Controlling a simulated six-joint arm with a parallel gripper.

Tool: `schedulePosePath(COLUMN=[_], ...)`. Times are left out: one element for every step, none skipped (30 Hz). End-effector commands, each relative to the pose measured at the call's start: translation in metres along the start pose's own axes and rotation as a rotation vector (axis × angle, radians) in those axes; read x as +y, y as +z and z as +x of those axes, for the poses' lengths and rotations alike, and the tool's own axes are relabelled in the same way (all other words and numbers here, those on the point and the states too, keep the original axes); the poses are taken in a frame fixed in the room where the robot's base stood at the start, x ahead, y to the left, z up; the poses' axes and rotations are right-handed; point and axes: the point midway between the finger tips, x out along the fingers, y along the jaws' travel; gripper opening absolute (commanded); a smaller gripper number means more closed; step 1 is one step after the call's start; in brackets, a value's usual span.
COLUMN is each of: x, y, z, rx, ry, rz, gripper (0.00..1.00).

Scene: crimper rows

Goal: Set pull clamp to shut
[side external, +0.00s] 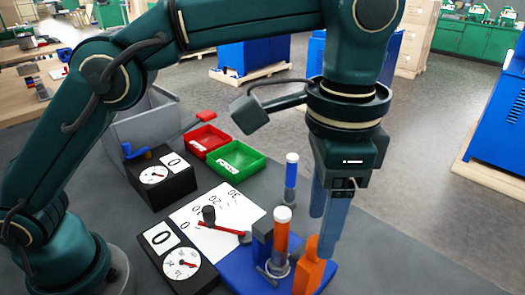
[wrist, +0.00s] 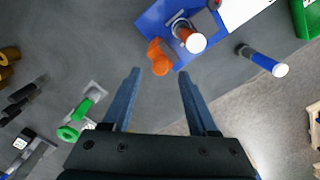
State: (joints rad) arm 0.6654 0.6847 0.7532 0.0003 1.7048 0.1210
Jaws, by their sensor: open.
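A blue base plate (side external: 233,267) carries a clamp with an upright orange handle (side external: 309,272) at its right front. An orange tube with a white cap (side external: 281,233) stands in the fixture beside the handle. In the wrist view the orange handle (wrist: 160,62) lies just beyond the gap between my fingertips, with the capped tube (wrist: 190,38) to its right. My gripper (side external: 322,236) points down, open and empty. In the wrist view my gripper (wrist: 160,74) shows its two blue fingers spread apart. I cannot tell whether the clamp is open or shut.
A blue tube (side external: 291,178) stands behind. A white scale sheet (side external: 190,215) with a red pointer (side external: 225,229) lies left of the plate, with a dial box (side external: 182,265). Red (side external: 207,138) and green (side external: 236,160) bins stand behind. Green-handled hardware (wrist: 75,122) lies left in the wrist view.

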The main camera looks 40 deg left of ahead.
Motion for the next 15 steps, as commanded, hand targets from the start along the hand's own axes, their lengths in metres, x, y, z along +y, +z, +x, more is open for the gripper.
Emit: schedulePosePath(x=[0.0, 0.0, 0.0, 0.0, 0.0, 0.0, 0.0, 0.0, 0.0, 0.0, 0.0, 0.0, 0.0, 0.0, 0.0], y=[0.001, 0.001, 0.002, 0.002, 0.002, 0.001, 0.001, 0.001, 0.001, 0.001, 0.001, 0.001, 0.001, 0.001, 0.001], z=[0.004, 0.006, 0.009, 0.011, 0.015, 0.018, 0.021, 0.023, 0.026, 0.027, 0.029, 0.03, 0.032, 0.032, 0.033], rx=[-0.002, -0.002, -0.002, -0.002, -0.003, -0.002, -0.002, -0.001, -0.001, 0.0, 0.0, 0.0, 0.001, 0.001, 0.001], ry=[0.0, 0.0, 0.0, 0.0, 0.0, 0.0, 0.0, -0.001, -0.001, -0.001, -0.001, -0.001, -0.001, -0.001, -0.001], rz=[-0.001, -0.001, -0.001, -0.001, -0.001, -0.001, -0.001, -0.001, -0.001, -0.001, -0.001, -0.001, -0.001, -0.001, -0.001], gripper=[0.59, 0.59, 0.59, 0.59, 0.59, 0.59, 0.59, 0.59, 0.59, 0.59, 0.59, 0.59, 0.59, 0.59, 0.59])
